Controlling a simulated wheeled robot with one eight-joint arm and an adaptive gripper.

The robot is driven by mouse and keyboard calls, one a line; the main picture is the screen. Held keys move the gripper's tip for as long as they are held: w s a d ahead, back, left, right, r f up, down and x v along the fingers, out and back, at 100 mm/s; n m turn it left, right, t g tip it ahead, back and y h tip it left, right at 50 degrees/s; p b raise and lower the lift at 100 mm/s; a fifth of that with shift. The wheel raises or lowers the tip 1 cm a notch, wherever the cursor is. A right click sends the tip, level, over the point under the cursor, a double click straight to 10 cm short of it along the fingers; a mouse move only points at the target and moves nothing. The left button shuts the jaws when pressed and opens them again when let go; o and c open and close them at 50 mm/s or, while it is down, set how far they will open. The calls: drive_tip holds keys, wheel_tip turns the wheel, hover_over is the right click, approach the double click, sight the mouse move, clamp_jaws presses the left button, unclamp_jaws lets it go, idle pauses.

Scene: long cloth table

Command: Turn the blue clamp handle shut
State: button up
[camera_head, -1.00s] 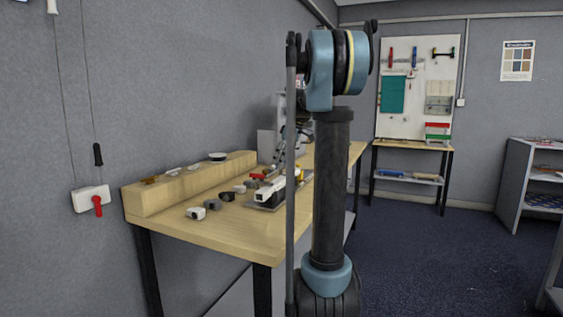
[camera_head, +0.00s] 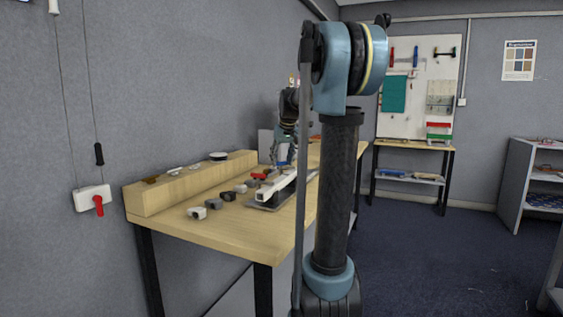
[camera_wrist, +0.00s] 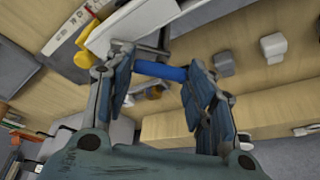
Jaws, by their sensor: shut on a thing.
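The blue clamp handle (camera_wrist: 160,70) lies across the space between my gripper's fingers in the wrist view. My gripper (camera_wrist: 158,76) is shut on it, with a finger at each end. The handle joins a grey metal bracket at its left end, beside a pale clamp body (camera_wrist: 130,22). In the head view my gripper (camera_head: 282,155) is small, over the clamp on the table. The white clamp arm (camera_head: 272,192) sits on a dark plate there; the handle's exact angle is hard to tell from this view.
A red-handled piece (camera_head: 258,177) lies beside the clamp. Several small grey and white blocks (camera_head: 198,213) stand on the wooden table (camera_head: 245,235). A raised wooden ledge (camera_head: 165,196) runs along the wall with small items on it. A red wall switch (camera_head: 98,205) hangs at left.

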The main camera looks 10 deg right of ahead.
drive_tip(key=m, duration=0.1)
drive_tip(key=m+h, duration=0.1)
drive_tip(key=m, duration=0.2)
drive_tip(key=shift+a+m+h, duration=0.25)
drive_tip(key=shift+m+h, duration=0.05)
drive_tip(key=shift+h, duration=0.1)
drive_tip(key=shift+w+a+m+g+h, duration=0.15)
drive_tip(key=shift+m+h, duration=0.25)
drive_tip(key=shift+m, duration=0.6)
drive_tip(key=shift+m+g+h, duration=0.25)
drive_tip(key=shift+m+h, duration=0.15)
drive_tip(key=shift+m, duration=0.6)
drive_tip(key=o, duration=1.1)
drive_tip(key=shift+c, duration=0.2)
drive_tip(key=v, duration=1.1)
drive_tip(key=shift+r, duration=0.4)
drive_tip(key=shift+a, duration=0.1)
